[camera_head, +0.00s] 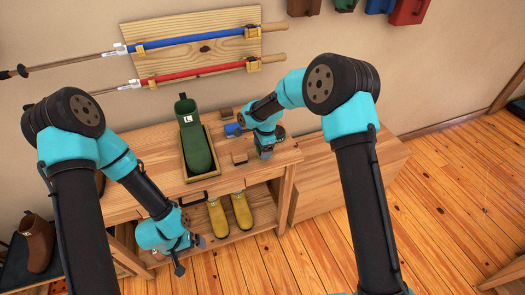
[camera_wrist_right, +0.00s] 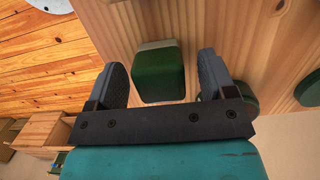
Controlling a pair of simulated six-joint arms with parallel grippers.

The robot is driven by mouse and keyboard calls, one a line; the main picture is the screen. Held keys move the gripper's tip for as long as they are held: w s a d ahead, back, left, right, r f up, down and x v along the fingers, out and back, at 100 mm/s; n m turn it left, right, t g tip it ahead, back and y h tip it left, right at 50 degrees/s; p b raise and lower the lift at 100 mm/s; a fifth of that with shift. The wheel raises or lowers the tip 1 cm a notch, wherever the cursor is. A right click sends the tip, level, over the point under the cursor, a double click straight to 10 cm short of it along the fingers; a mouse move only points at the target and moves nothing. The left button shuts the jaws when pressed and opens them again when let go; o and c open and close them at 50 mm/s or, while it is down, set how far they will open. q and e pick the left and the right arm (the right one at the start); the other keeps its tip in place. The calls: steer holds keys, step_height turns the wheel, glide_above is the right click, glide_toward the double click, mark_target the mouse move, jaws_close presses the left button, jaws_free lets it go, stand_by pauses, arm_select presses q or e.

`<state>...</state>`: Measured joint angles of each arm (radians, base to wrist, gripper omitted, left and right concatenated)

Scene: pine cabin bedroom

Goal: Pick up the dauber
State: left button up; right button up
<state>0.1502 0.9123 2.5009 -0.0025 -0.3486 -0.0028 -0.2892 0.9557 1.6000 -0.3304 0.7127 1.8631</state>
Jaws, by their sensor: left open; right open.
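In the right wrist view a dark green block with a pale edge (camera_wrist_right: 158,72) lies between the two fingers of my right gripper (camera_wrist_right: 165,80); I take it to be the dauber, though its shape is only partly clear. The fingers are open, one on each side of it, with gaps showing. In the head view my right gripper (camera_head: 268,145) is low over the right end of the wooden bench (camera_head: 170,160) and hides most of what is under it. My left gripper (camera_head: 187,248) hangs open and empty in front of the bench.
A green boot (camera_head: 194,140) stands in a wooden tray on the bench. A round green thing (camera_wrist_right: 246,98) is beside one finger. Yellow boots (camera_head: 242,211) stand on the lower shelf.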

steer(key=shift+f, duration=0.5)
steer(key=c, duration=1)
